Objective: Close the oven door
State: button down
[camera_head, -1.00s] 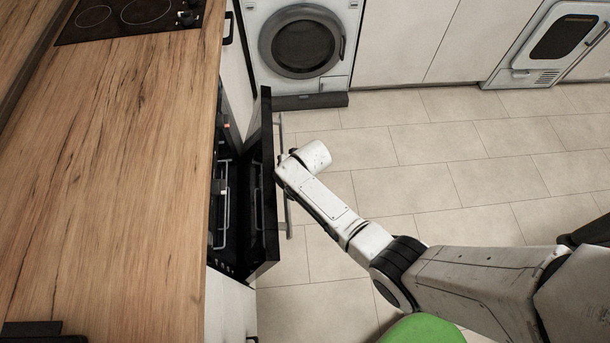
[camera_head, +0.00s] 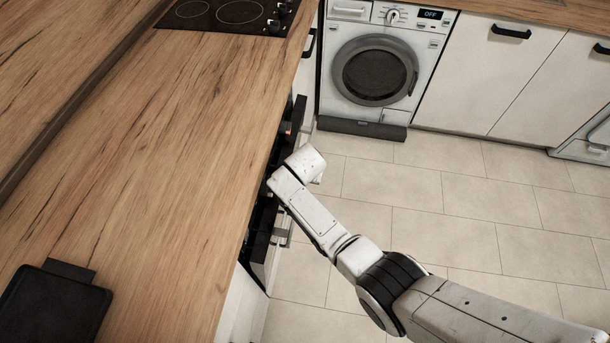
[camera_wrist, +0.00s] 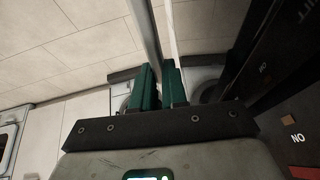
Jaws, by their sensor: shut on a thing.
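The black oven door (camera_head: 260,243) stands a little out from the cabinet front under the wooden counter's edge in the head view. My arm hides its middle. Its pale bar handle (camera_head: 282,237) shows below my wrist, and the bar also runs down the middle of the wrist view (camera_wrist: 146,30). My gripper (camera_wrist: 156,72) has its two green fingers close together and is shut on the handle at their tips. In the head view the fingers are hidden behind my wrist. The size of the remaining door gap is hard to tell.
The wooden counter (camera_head: 150,150) lies left, with a black cooktop (camera_head: 228,14) and a dark board (camera_head: 52,305) on it. A washing machine (camera_head: 375,72) and white cabinets (camera_head: 490,70) line the back. Tiled floor (camera_head: 440,200) on the right is clear.

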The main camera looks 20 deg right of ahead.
jog(key=c, duration=1.2)
grip_release()
jog(key=shift+s+f, duration=0.35)
jog(key=shift+f, duration=0.15)
jog(key=shift+o, duration=0.2)
jog(key=shift+a+r, duration=0.1)
jog(key=p+v, duration=0.1)
jog(key=v, duration=1)
jog(key=shift+w+r+p, duration=0.2)
jog(key=shift+w+p, duration=0.1)
jog(key=shift+w, duration=0.1)
jog(key=shift+c, duration=0.4)
